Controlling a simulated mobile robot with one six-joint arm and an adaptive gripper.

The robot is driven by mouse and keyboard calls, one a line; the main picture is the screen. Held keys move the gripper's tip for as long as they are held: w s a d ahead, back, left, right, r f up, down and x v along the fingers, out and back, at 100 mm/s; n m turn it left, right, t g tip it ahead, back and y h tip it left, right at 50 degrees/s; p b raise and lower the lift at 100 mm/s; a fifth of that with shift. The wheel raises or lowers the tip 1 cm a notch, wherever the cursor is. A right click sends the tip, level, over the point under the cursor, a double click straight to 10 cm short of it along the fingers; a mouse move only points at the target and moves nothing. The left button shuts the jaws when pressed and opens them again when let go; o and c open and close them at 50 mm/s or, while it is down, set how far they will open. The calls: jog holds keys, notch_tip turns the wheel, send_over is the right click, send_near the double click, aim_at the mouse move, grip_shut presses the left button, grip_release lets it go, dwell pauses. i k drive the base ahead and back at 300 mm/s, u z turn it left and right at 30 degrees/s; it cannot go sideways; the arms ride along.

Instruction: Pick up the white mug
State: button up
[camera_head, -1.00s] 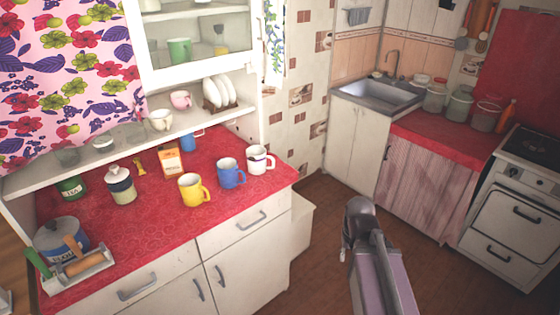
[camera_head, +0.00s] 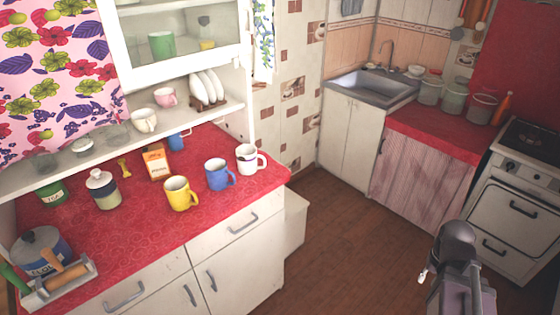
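The white mug (camera_head: 248,158) stands upright near the right end of the red counter (camera_head: 230,196), with its handle to the right. A blue mug (camera_head: 217,175) stands just left of it and a yellow mug (camera_head: 179,194) further left. Part of my arm shows at the lower right, over the floor and well apart from the mugs. A small light tip shows at its left side, but my gripper's fingers cannot be made out.
A carton (camera_head: 155,162), a lidded jar (camera_head: 103,190) and another blue mug (camera_head: 178,141) stand behind the mugs. A shelf (camera_head: 190,122) with cups and plates overhangs the back. The floor (camera_head: 345,235) before the counter is clear.

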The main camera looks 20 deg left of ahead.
aim_at(252, 161)
jog(key=z, duration=0.75)
jog(key=i, duration=1.5)
jog(key=u, duration=3.95)
jog(key=i, duration=0.1)
jog(key=z, duration=2.2)
